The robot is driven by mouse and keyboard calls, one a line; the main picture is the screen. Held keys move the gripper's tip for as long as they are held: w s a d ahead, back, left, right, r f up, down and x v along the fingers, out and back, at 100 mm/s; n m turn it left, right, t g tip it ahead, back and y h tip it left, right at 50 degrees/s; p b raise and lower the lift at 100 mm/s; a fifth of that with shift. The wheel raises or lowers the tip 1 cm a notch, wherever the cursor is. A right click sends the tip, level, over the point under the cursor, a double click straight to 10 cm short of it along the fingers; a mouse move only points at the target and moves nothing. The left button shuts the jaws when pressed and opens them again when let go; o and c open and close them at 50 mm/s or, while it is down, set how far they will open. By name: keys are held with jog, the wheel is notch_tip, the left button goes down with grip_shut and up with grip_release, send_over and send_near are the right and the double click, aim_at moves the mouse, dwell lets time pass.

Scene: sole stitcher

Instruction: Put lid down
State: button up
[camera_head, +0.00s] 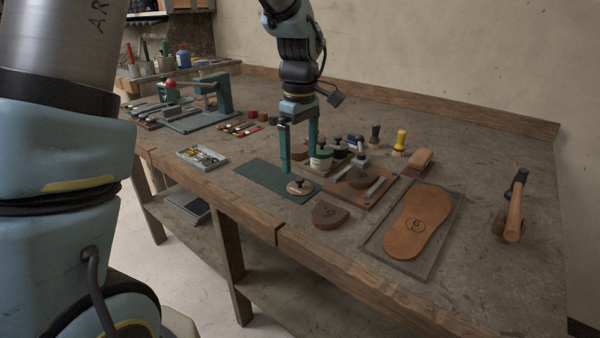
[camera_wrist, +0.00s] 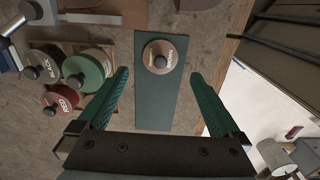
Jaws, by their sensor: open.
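A round tan lid (camera_head: 300,187) with a dark knob lies on the right end of a dark green mat (camera_head: 262,178). In the wrist view the lid (camera_wrist: 160,57) shows dark lettering and lies on the green mat (camera_wrist: 155,105), clear of the fingers. My gripper (camera_head: 299,160) points down above the mat, with its green fingers apart and nothing between them. In the wrist view my gripper (camera_wrist: 159,76) is open, with the lid just beyond the fingertips.
A tray with a leather sole (camera_head: 413,221) lies right. A rounded brown block (camera_head: 329,214) sits near the front edge. A parts tray (camera_head: 202,157) lies left.

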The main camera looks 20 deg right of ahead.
aim_at(300, 178)
notch_tip(300, 178, up, 6)
jog(key=w+a+f+m, duration=0.1)
jog(key=a+f, duration=0.1)
jog(key=a, duration=0.6)
jog(key=w+a+f+m, duration=0.1)
jog(key=a+f+m, duration=0.15)
jog(key=a, duration=0.45)
jog(key=s+a+f+m, duration=0.1)
jog(key=s+a+f, duration=0.1)
jog(key=a, duration=0.5)
jog(key=s+a+f+m+t+p, duration=0.1)
jog(key=s+a, duration=0.3)
jog(key=a, duration=0.4)
jog(key=shift+f+m+t, duration=0.3)
jog(key=shift+f+m, duration=0.05)
jog(key=shift+m, duration=0.4)
jog(key=shift+a, duration=0.1)
jog(key=shift+c, duration=0.3)
